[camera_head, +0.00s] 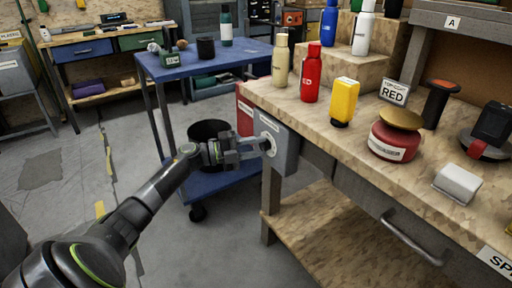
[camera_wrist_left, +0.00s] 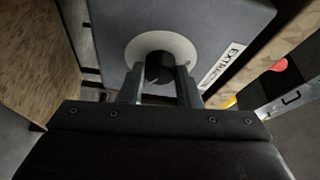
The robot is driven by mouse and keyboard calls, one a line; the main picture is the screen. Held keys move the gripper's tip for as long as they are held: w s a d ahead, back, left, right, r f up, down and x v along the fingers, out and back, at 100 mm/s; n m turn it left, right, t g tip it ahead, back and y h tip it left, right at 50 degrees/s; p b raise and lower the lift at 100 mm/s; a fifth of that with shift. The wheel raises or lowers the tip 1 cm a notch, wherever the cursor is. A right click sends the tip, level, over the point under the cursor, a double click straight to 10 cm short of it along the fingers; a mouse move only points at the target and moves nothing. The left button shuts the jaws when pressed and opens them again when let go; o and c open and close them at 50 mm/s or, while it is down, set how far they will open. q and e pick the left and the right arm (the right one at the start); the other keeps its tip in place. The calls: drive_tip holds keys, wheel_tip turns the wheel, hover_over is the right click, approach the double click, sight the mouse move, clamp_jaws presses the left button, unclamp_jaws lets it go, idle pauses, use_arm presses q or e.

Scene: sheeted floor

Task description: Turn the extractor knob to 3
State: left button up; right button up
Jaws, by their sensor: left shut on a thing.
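The extractor box (camera_head: 284,150) is a grey unit on the end of the workbench, with a label that begins "EXTR" in the left wrist view (camera_wrist_left: 222,66). Its dark round knob (camera_wrist_left: 159,66) sits at the centre of a pale dial plate (camera_wrist_left: 140,45). My left gripper (camera_head: 262,145) reaches the dial from the left, and in the left wrist view its two fingers (camera_wrist_left: 160,82) stand on either side of the knob, shut on it. The dial's numbers and the knob's pointer cannot be read. My right gripper is not in view.
A blue cart (camera_head: 215,182) with a black bin (camera_head: 210,131) stands behind my left arm. Open floor lies to the left.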

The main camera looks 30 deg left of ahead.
use_arm(q)
drive_tip(key=shift+f, duration=0.1)
drive_tip(key=o, duration=1)
drive_tip(key=p+v, duration=0.1)
drive_tip(key=v, duration=1.6)
drive_tip(key=shift+s+a, duration=0.15)
drive_tip(key=shift+s, duration=0.1)
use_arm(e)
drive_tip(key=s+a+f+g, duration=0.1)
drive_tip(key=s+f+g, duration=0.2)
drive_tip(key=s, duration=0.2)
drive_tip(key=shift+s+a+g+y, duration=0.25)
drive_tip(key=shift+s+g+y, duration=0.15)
